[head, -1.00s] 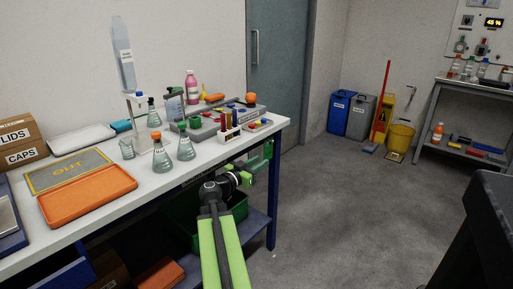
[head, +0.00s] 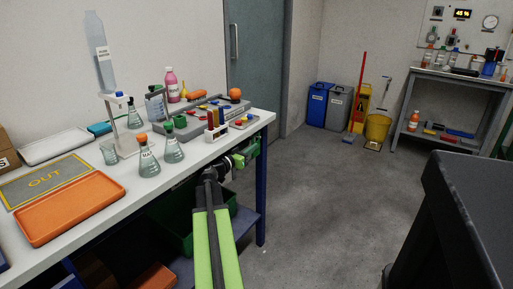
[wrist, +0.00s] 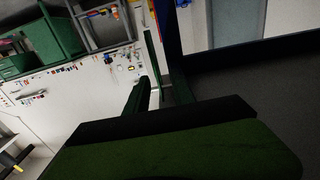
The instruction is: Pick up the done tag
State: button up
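I cannot make out a done tag for certain in either view. My gripper (head: 250,150) is at the end of my green and black arm, beside the right front end of the white bench (head: 222,142). In the wrist view, my gripper (wrist: 158,92) shows two dark green fingers standing apart, with pale background between them. A thin green upright strip (wrist: 152,62) shows beyond the fingers; I cannot tell what it is. No object is clearly held.
On the bench stand flasks (head: 149,163), an orange tray (head: 70,208), a yellow-framed OUT mat (head: 45,180) and a vial rack (head: 216,133). A dark surface (head: 455,215) is at right. Grey floor (head: 320,195) between is clear.

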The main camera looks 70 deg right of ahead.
jog(key=x, duration=0.7)
jog(key=shift+s+d+f+b, duration=0.2)
jog(key=shift+d+f+b, duration=0.1)
jog(key=shift+d, duration=0.05)
jog(key=shift+a, duration=0.1)
grip_shut()
